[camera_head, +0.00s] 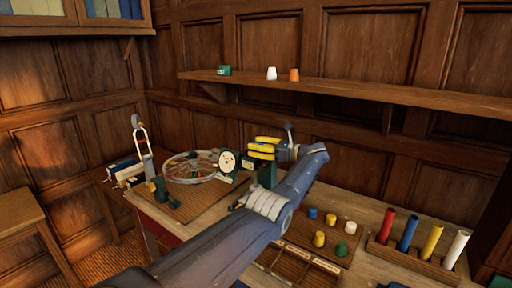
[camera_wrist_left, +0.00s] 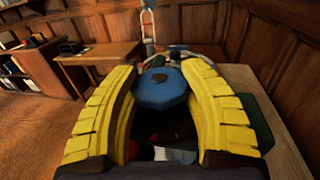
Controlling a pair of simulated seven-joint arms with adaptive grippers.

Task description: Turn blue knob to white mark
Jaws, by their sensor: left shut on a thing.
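The blue knob (camera_wrist_left: 163,88) shows in the left wrist view as a round, faceted top with a dark centre. It sits between the two yellow ridged fingers of my left gripper (camera_head: 262,148), which is shut on it. In the head view the gripper's fingers are beside a dark green stand (camera_head: 262,172), and I cannot make out the knob there. I cannot make out a white mark with certainty; a small white patch (camera_wrist_left: 175,154) and some red show below the knob in the wrist view. My right gripper is not in view.
A green-framed round dial (camera_head: 228,161) and a spoked wheel (camera_head: 190,167) stand left of the gripper. Small coloured pegs (camera_head: 330,220) stand on a board at right, beside a rack of coloured tubes (camera_head: 410,258). A wall shelf (camera_head: 340,84) runs behind.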

